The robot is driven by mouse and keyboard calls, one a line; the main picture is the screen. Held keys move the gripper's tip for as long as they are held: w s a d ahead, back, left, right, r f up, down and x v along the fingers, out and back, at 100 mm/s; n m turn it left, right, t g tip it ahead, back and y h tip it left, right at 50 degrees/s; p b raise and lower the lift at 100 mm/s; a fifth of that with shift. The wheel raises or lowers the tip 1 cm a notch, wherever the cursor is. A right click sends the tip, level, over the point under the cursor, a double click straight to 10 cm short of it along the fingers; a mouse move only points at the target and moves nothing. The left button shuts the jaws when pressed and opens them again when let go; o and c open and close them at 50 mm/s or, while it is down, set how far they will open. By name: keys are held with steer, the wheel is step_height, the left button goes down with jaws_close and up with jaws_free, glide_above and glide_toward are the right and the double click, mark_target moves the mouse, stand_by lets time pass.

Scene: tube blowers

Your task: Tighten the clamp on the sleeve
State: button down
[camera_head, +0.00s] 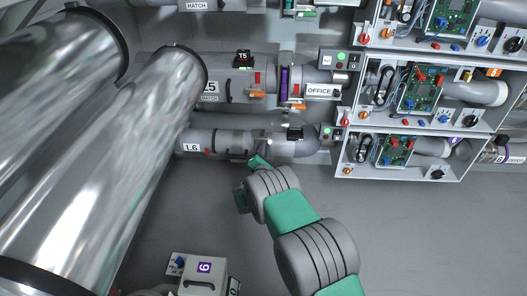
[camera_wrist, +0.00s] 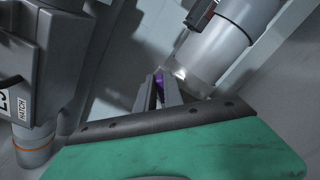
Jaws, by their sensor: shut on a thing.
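In the wrist view my gripper (camera_wrist: 159,92) points away from the camera. Its two grey fingers are shut on a small purple piece (camera_wrist: 159,80), mostly hidden between them. In the head view the teal hand (camera_head: 258,162) of my gripper is just below the L6 pipe (camera_head: 222,143); the fingertips cannot be made out there. A dark band lies around the L6 pipe. Which part is the sleeve and its clamp, I cannot tell. A grey pipe end (camera_wrist: 215,50) is beyond and right of the fingers in the wrist view.
A grey box marked HATCH (camera_wrist: 22,70) stands left of my gripper in the wrist view. In the head view, a purple strip (camera_head: 284,82) stands by the OFFICE label. Large shiny ducts (camera_head: 110,180) fill the left, and open shelves with circuit boards (camera_head: 420,90) the right. Open floor (camera_head: 400,240) lies lower right.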

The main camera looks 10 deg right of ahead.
steer(key=m+b, duration=0.1)
steer(key=m, duration=0.2)
steer(key=f+m+b, duration=0.1)
steer(key=m+b, duration=0.1)
steer(key=m, duration=0.1)
steer(key=m+b, duration=0.1)
steer(key=m, duration=0.1)
steer(key=shift+d+f+m+b, duration=0.2)
steer(key=shift+d+m+b, duration=0.1)
steer(key=shift+m+b, duration=0.1)
stand_by(0.4)
steer(key=c, duration=1.5)
jaws_free()
steer(key=shift+o, duration=0.2)
steer(key=p+v, duration=0.2)
steer(key=v, duration=0.6)
steer(key=shift+p, duration=0.3)
steer(key=shift+d, duration=0.1)
